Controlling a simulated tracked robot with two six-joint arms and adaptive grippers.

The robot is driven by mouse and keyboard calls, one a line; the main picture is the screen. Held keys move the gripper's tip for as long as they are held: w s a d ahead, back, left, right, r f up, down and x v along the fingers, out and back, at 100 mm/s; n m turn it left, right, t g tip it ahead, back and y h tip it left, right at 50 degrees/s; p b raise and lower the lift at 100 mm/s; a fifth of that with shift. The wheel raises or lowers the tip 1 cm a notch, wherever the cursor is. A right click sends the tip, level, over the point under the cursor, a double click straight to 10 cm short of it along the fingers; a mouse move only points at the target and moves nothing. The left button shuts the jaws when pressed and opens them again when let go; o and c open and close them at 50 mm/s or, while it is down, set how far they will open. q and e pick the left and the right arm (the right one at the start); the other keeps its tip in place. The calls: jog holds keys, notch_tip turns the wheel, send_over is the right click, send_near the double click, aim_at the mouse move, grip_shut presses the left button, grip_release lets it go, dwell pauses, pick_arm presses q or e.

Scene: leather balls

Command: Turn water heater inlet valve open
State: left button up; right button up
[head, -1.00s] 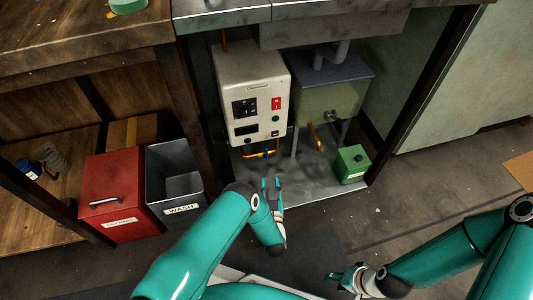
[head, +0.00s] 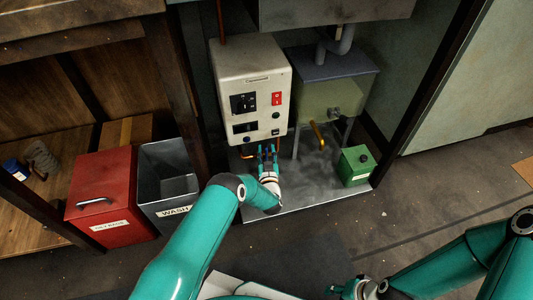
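The water heater (head: 257,72) is a white box with a black dial panel and a red switch, mounted under the counter. Copper and orange pipes come out below it, with a small blue part (head: 270,149) that may be the inlet valve. My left gripper (head: 267,152) is just below the heater with its fingers apart, around or in front of the blue part; I cannot tell if they touch it. The fingers partly hide the pipes. My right gripper (head: 342,287) is low at the bottom of the view, away from the heater, and too small to read.
A greenish tank (head: 327,100) with a yellow-orange handle (head: 317,134) stands to the right of the heater. A green box (head: 356,166) sits on the metal tray (head: 325,205). A red bin (head: 101,195) and a grey WASH bin (head: 168,178) stand at left.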

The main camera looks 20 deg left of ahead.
pick_arm(q)
grip_shut()
dwell(0.3)
jog(key=shift+s+a+n, duration=0.1)
jog(key=shift+a+n, duration=0.05)
jog(key=shift+n, duration=0.15)
jog(key=shift+s+a+f+n+t+y, duration=0.25)
jog(key=shift+a+n, duration=0.2)
jog(key=shift+n, duration=0.7)
jog(key=shift+s+a+f+n+y, duration=0.2)
jog(key=shift+s+a+n, duration=0.25)
jog(key=shift+n, duration=0.65)
jog(key=shift+s+a+f+n+t+y, duration=0.2)
jog(key=shift+a+n, duration=0.25)
jog(key=shift+n, duration=0.7)
jog(key=shift+s, duration=0.1)
grip_release()
